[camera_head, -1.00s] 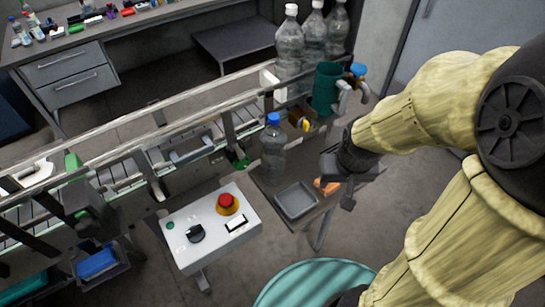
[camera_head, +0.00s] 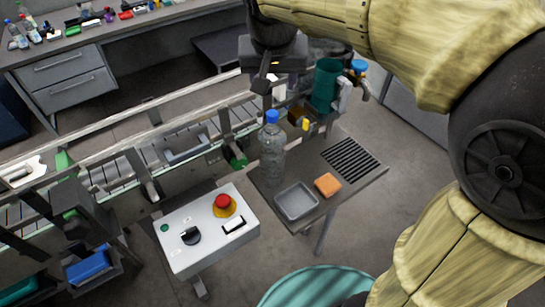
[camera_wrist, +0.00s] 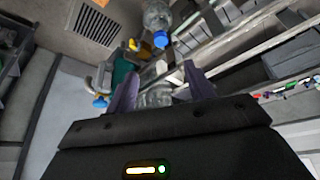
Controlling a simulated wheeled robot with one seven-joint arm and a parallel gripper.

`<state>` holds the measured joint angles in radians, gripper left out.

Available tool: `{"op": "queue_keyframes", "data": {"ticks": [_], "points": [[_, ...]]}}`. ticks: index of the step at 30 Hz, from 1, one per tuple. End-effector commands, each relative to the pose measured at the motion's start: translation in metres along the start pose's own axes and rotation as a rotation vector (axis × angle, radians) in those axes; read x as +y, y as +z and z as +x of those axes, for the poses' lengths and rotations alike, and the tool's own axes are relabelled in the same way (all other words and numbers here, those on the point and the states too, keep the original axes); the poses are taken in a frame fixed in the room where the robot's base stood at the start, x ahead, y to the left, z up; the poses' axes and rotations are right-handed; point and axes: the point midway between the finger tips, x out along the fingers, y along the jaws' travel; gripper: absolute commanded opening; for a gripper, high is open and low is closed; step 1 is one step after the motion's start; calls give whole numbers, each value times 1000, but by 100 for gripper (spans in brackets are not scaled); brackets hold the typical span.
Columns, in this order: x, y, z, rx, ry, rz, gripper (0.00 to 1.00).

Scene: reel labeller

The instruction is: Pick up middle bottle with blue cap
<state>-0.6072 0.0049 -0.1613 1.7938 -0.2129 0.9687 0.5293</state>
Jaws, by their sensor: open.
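A clear bottle (camera_head: 271,160) with a blue cap stands upright on a small grey side table (camera_head: 318,212). In the wrist view the bottle (camera_wrist: 157,15) is at the top, its blue cap toward me. My gripper (camera_head: 262,84) is above and behind this bottle in the head view, apart from it. In the wrist view my gripper (camera_wrist: 158,78) has its fingers spread. Part of another clear bottle (camera_wrist: 155,97) shows between or beyond them; I cannot tell its distance. In the head view my arm hides most of the back bottles.
A green cylinder (camera_head: 325,86) and a blue-topped fitting (camera_head: 358,67) stand behind the side table. A grey tray (camera_head: 296,202) and an orange block (camera_head: 327,184) lie before the bottle. A conveyor (camera_head: 185,152) runs left; a control box (camera_head: 206,232) stands in front.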

Motion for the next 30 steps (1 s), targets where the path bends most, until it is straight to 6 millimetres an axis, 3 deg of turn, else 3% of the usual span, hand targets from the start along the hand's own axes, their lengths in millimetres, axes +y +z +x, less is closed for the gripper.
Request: {"op": "queue_keyframes", "data": {"ticks": [7,24,30], "points": [[0,0,14,-4,2,-1,53],[1,0,111,-5,3,0,53],[0,0,123,-1,0,0,53]]}}
